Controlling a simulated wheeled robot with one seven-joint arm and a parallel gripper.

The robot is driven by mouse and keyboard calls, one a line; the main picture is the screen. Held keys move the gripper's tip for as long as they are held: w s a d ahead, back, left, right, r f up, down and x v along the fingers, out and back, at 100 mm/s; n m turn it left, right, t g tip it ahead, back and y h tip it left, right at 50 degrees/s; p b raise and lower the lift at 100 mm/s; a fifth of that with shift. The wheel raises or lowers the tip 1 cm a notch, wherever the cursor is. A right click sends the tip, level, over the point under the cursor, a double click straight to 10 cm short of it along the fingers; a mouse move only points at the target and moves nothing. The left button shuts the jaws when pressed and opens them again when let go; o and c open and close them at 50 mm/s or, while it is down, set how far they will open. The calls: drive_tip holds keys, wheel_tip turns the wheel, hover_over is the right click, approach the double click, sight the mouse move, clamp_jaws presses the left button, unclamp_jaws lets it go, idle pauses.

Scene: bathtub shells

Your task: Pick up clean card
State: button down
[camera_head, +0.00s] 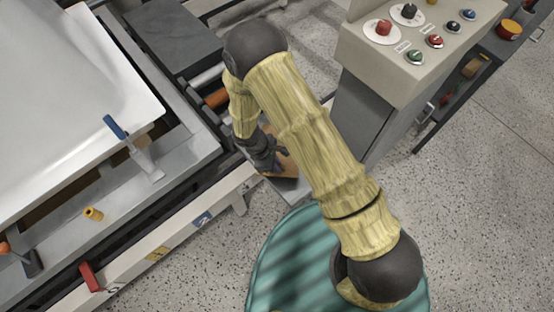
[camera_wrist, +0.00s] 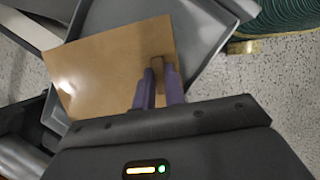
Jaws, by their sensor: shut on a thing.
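A flat brown card (camera_wrist: 105,65) fills the middle of the wrist view, with a bright glare at its left. A small darker brown tab or block (camera_wrist: 157,62) stands at its right part. My gripper (camera_wrist: 160,75) has its two purple-grey fingers on either side of this tab and is shut on it. Whether the card is lifted or still touches the grey tray (camera_wrist: 205,25) behind it I cannot tell. In the head view my gripper (camera_head: 282,163) reaches down beside the machine, and part of the brown card (camera_head: 288,180) shows under it; my arm hides the rest.
A machine bed with a large white shell (camera_head: 70,90) lies at left. A blue-handled tool (camera_head: 130,145) rests on its edge. A control box with buttons (camera_head: 420,45) stands at right. A green ribbed round thing (camera_head: 290,265) is at bottom. Speckled floor (camera_head: 480,210) is open at right.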

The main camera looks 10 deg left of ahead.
wheel_tip(320, 180, up, 10)
drive_tip(key=p, duration=0.1)
drive_tip(key=shift+f, duration=0.2)
idle(0.6)
